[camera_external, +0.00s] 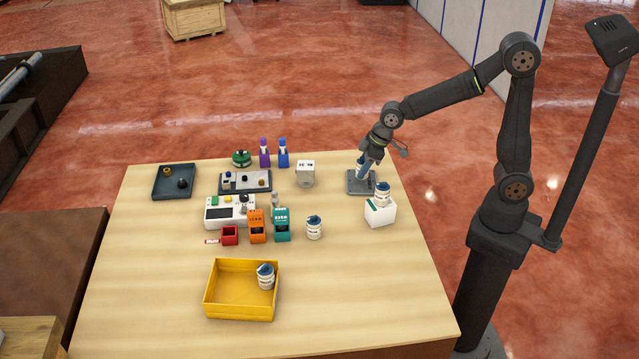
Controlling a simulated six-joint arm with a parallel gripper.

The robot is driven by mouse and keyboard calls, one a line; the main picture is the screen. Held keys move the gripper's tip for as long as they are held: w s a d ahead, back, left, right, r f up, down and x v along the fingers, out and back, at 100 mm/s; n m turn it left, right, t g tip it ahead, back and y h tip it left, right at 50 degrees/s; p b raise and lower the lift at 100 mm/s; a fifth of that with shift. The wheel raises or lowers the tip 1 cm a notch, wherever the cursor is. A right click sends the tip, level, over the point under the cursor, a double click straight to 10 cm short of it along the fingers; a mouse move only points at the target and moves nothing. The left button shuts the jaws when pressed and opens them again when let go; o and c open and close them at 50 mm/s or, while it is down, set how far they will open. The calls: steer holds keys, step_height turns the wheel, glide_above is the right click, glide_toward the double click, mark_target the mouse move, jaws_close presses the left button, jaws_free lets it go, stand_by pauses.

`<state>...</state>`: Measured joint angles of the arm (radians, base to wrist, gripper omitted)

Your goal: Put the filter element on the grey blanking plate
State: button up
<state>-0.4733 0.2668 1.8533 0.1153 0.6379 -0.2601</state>
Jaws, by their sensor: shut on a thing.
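The grey plate (354,188) lies flat near the right back edge of the table; I take it for the grey blanking plate. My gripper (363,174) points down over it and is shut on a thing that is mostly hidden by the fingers. A little white and blue shows beside the fingers, like the filter elements. I cannot tell whether the held thing touches the plate. Similar white cylinders with blue tops stand on a white box (383,194), on the bare table (314,229) and in the yellow bin (222,305), at its right side (265,278).
The white box (380,214) stands close in front of the plate. A grey-white block (305,175) is to its left. Orange (257,232), teal (282,230) and red (230,236) holders, a white device (218,213) and a dark tray (163,190) lie further left. The front right table is clear.

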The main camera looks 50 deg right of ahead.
steer(key=shift+f, duration=0.9)
steer(key=shift+f, duration=0.15)
steer(key=o, duration=1)
steer(key=v, duration=1.2)
